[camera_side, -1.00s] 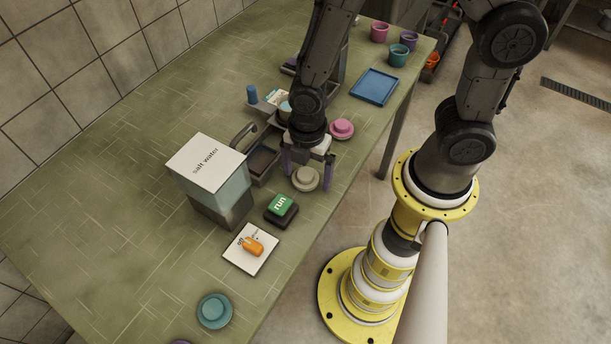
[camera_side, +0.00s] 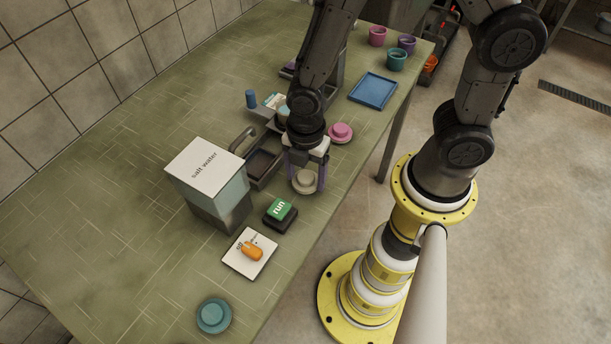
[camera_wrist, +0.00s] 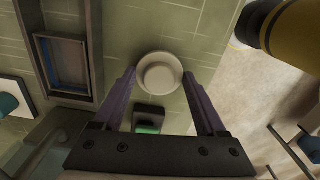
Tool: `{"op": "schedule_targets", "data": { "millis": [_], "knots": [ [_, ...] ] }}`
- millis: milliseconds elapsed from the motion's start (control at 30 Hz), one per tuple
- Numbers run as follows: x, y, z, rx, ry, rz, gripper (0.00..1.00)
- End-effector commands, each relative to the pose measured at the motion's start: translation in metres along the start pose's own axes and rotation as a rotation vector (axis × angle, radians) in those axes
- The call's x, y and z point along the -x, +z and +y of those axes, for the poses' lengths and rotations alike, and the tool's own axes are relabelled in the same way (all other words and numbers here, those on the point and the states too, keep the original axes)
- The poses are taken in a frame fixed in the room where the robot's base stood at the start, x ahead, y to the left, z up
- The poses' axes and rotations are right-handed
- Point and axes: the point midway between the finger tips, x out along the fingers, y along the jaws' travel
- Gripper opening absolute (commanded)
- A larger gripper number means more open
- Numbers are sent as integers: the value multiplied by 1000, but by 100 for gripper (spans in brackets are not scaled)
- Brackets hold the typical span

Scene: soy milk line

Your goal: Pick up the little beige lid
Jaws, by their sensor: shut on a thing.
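The little beige lid (camera_side: 306,181) is a round disc with a raised knob, near the table's right edge beside the green run button. My gripper (camera_side: 306,178) points down over it, with one purple finger on each side, shut on its rim. In the wrist view the lid (camera_wrist: 160,72) sits between the fingertips of my gripper (camera_wrist: 160,78). I cannot tell whether the lid is clear of the table.
The run button (camera_side: 279,212) stands close by. The salt water box (camera_side: 207,185) and a dark tray (camera_side: 263,163) are to the left. A pink lid (camera_side: 340,132) lies behind. A card with an orange item (camera_side: 251,250) and a teal lid (camera_side: 214,315) are nearer the front.

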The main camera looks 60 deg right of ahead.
Motion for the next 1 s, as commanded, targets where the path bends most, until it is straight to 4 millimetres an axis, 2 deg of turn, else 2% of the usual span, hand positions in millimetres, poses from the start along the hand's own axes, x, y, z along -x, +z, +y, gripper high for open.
{"op": "schedule_targets", "data": {
  "millis": [167, 500, 700, 1000],
  "knots": [
    [25, 0, 2, 0, 8, 2, 22],
    [90, 15, -53, 0, 9, 3, 22],
    [106, 27, -93, 0, 6, 2, 22],
    [122, 37, -127, 0, 3, 1, 22]
  ]
}}
